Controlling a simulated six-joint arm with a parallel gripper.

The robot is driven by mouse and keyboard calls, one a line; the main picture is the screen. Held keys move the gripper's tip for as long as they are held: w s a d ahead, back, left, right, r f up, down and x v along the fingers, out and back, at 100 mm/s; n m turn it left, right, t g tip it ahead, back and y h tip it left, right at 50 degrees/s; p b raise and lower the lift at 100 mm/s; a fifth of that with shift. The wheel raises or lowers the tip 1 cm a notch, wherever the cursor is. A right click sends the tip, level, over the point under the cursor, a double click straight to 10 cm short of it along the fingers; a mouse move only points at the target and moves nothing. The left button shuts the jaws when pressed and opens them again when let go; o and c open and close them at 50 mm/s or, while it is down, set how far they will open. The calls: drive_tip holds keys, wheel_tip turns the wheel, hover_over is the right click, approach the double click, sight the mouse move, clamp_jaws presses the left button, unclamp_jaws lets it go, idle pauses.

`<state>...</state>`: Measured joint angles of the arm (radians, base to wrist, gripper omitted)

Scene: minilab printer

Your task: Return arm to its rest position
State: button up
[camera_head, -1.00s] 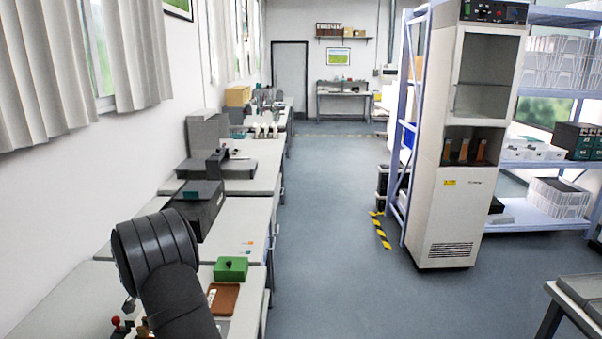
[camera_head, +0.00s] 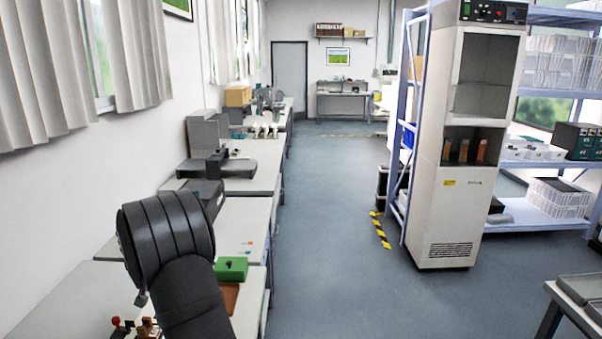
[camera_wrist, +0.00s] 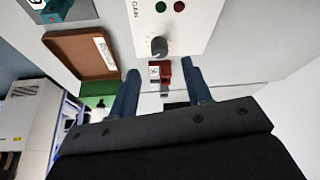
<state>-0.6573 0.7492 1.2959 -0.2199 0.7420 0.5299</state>
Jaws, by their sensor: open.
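My arm shows in the head view as a dark grey ribbed link over the near bench at the lower left; the gripper itself is out of sight there. In the wrist view my gripper (camera_wrist: 160,88) has its two blue-grey fingers apart with a gap between them. A small red block with a white label (camera_wrist: 160,72) appears beyond and between the fingers; I cannot tell its distance. No object is clearly held.
A green box (camera_head: 232,268) and a brown tray (camera_wrist: 82,54) lie on the near bench. A white panel with a knob (camera_wrist: 159,46) is close to the fingers. A dark box (camera_head: 203,193) stands farther along. The aisle floor (camera_head: 330,230) is clear.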

drive_tip(key=v, duration=1.2)
drive_tip(key=shift+f, duration=0.1)
idle(2.9)
